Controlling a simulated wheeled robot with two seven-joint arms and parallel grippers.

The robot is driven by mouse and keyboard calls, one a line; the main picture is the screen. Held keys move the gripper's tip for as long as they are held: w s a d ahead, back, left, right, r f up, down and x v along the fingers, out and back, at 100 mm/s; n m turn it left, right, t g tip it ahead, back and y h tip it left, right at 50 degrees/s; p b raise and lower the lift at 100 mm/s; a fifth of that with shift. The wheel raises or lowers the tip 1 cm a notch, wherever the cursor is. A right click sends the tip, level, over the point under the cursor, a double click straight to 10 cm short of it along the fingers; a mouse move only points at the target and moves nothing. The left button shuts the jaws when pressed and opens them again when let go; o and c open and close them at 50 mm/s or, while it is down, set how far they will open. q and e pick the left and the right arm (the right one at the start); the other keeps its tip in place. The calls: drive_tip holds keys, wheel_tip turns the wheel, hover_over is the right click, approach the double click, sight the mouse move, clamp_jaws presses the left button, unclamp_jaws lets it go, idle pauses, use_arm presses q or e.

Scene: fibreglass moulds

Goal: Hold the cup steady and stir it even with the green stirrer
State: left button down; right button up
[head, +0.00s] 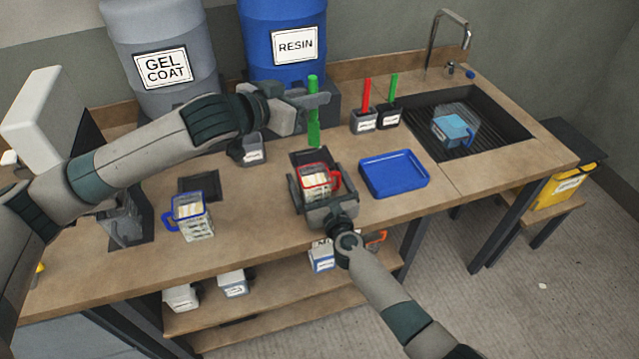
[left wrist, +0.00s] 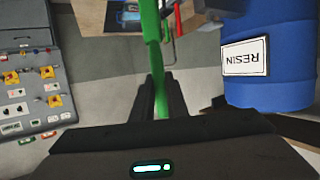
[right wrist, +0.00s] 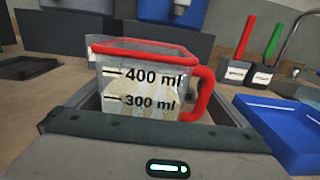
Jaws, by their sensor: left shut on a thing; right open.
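A clear cup with a red rim and handle (head: 318,184) stands upright on the bench and holds a pale content. In the right wrist view the cup (right wrist: 140,85) shows 400 ml and 300 ml marks. My right gripper (head: 316,188) is open, with its jaws on either side of the cup. My left gripper (head: 307,101) is shut on a green stirrer (head: 313,130), which hangs upright above and behind the cup. The green stirrer also shows in the left wrist view (left wrist: 151,25). Its lower end appears clear of the cup.
A blue tray (head: 394,174) lies right of the cup, and a blue-rimmed cup (head: 190,215) stands to the left. Small holders carry a red stirrer (head: 366,94) and another green stirrer (head: 392,87). Gel coat (head: 160,60) and resin (head: 285,40) drums stand behind. A sink (head: 485,140) is at right.

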drive_tip(key=c, duration=1.3)
